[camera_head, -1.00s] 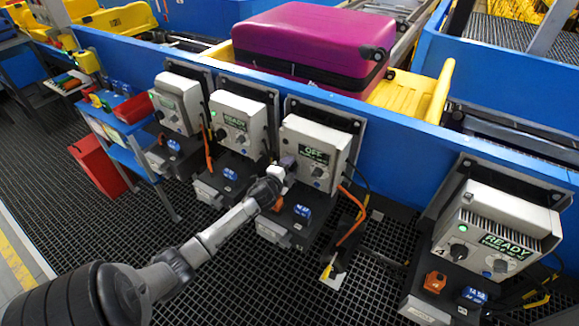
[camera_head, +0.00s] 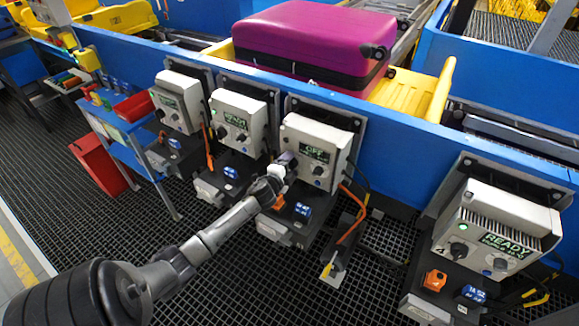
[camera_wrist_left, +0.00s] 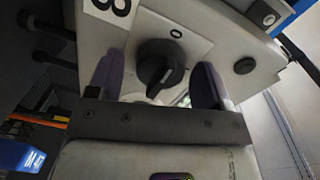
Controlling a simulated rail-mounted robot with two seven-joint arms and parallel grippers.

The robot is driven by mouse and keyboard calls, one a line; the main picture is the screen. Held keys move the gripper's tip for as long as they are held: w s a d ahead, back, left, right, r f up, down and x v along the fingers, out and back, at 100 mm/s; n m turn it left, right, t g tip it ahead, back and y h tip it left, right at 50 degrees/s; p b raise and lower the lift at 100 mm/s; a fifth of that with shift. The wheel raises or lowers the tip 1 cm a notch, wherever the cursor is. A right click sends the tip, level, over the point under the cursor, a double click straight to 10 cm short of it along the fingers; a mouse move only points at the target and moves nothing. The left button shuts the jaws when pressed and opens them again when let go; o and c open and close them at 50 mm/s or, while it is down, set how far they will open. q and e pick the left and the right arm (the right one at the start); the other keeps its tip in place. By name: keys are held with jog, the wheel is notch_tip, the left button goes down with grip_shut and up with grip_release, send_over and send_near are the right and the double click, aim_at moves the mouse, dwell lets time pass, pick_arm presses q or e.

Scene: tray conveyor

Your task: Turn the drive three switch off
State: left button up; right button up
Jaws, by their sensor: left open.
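The drive three box (camera_head: 300,135) is light grey, third from the left on the blue conveyor side. Its dark display (camera_head: 314,152) reads OFF in green. In the left wrist view, its black rotary switch (camera_wrist_left: 162,66) has a pale pointer line and a "0" mark by it. My left gripper (camera_head: 286,161) is at the box's front left and hides the switch in the head view. In the left wrist view, my left gripper (camera_wrist_left: 156,80) is open, with one dark finger on each side of the knob. Contact cannot be told. My right gripper is out of view.
Two similar boxes stand to the left, the nearer one (camera_head: 237,110) reading READY. Drive four box (camera_head: 500,222) at right also reads READY. A magenta suitcase (camera_head: 300,38) lies on a yellow tray (camera_head: 415,93). An orange cable (camera_head: 352,222) hangs right of drive three.

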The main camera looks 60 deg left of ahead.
pick_arm(q)
jog(key=shift+s, duration=0.1)
jog(key=shift+s+d, duration=0.2)
jog(key=p+v, duration=0.2)
jog(key=v, duration=1.1)
jog(key=shift+p, duration=0.4)
